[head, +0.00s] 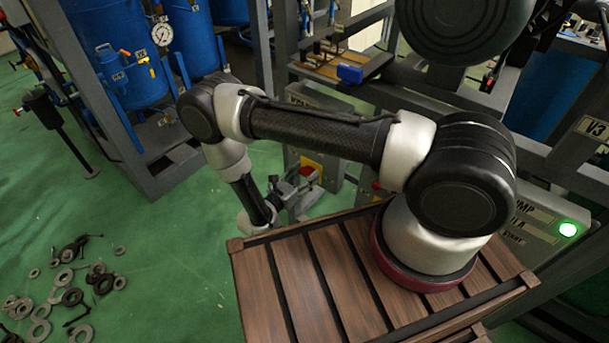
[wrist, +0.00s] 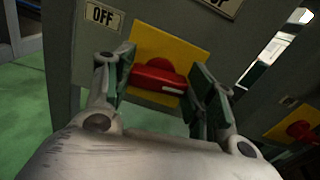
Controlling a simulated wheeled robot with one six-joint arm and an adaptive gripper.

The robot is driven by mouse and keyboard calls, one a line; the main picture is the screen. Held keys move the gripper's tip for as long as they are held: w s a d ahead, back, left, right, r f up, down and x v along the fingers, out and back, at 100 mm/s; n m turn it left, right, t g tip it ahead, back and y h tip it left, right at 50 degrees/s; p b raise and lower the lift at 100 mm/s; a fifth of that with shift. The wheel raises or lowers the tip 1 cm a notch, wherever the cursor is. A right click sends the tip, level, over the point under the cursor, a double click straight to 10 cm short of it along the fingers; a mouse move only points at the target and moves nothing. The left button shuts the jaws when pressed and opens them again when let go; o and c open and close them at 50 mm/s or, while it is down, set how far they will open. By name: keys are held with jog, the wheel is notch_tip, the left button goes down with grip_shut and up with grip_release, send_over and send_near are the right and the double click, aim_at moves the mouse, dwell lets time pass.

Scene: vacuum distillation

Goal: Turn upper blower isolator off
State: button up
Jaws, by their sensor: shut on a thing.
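The blower isolator is a red rotary handle (wrist: 160,76) on a yellow plate (wrist: 190,44), on a grey panel. An OFF label (wrist: 102,15) shows at the upper left of the plate in the wrist view. The handle lies nearly level in that picture, tilted slightly down to the right. My gripper (wrist: 160,82) is shut on the handle, one finger at each end of it. In the head view my gripper (head: 290,188) is at the isolator box, and the yellow plate (head: 313,163) shows just behind it; the fingers hide part of the handle there.
A second red knob on yellow (wrist: 300,131) is at the lower right in the wrist view. A pump panel with a lit green button (head: 568,229) is at the right. Blue tanks (head: 120,50) stand at the left. Loose washers (head: 75,290) lie on the green floor.

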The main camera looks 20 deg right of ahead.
jog(key=n, duration=0.8)
jog(key=shift+w+a+f+n, duration=0.1)
jog(key=shift+n, duration=0.3)
jog(key=n, duration=0.4)
jog(key=shift+f+n, duration=0.15)
jog(key=shift+n, duration=1.75)
jog(key=o, duration=1)
jog(key=v, duration=1.2)
